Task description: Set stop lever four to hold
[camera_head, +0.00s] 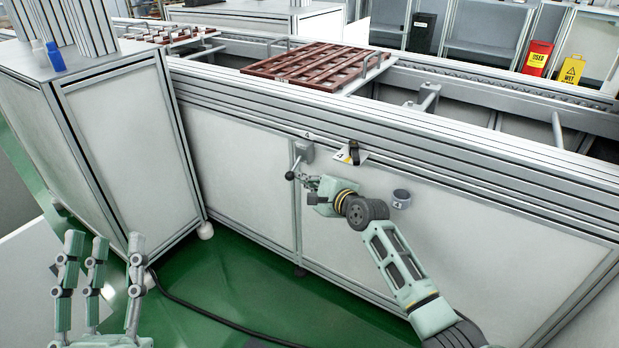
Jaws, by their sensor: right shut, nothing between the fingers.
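Stop lever four (297,164) is on the white front panel of the conveyor, under a small "4" label. Its rod slants down and left from a grey box (304,150) to a dark round knob (290,176). My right gripper (304,180) is shut and empty, just right of the knob. I cannot tell whether its fingertips touch the knob. My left gripper (101,272) is open and empty at the lower left, its fingers spread and pointing up, far from the lever.
A black item with a white tag (350,154) and a grey cup-like fitting (401,198) are on the panel right of the lever. Brown slatted trays (318,66) lie on the conveyor top. A white cabinet (130,135) stands at left. A black cable crosses the green floor.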

